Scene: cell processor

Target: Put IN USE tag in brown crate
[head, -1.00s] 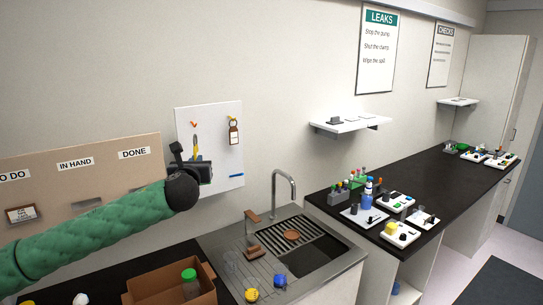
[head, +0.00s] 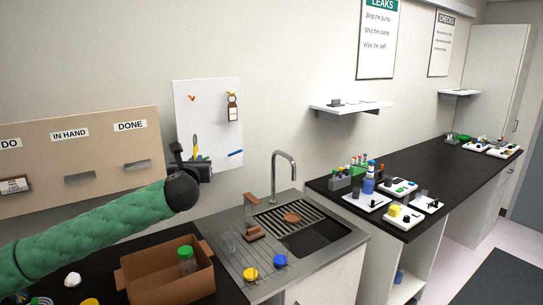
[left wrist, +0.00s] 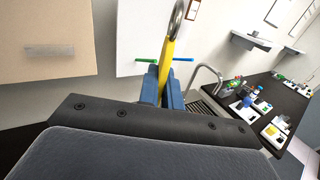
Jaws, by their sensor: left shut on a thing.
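My left gripper (head: 200,160) is in front of the white board, below its orange hook. It is shut on a narrow yellow tag (left wrist: 168,62) with a metal ring at its top. The yellow tag (head: 195,143) stands upright above the jaws in the head view; no wording on it can be read. The brown crate (head: 188,289) is open-topped on the dark counter, below and in front of my left arm. A green-capped bottle (head: 186,262) stands in it. My right gripper is not in view.
The sink's tap (head: 283,175) rises right of my gripper. Yellow (head: 250,274) and blue (head: 280,260) items lie by the drainer. A tan board (head: 80,150) with slots is left.

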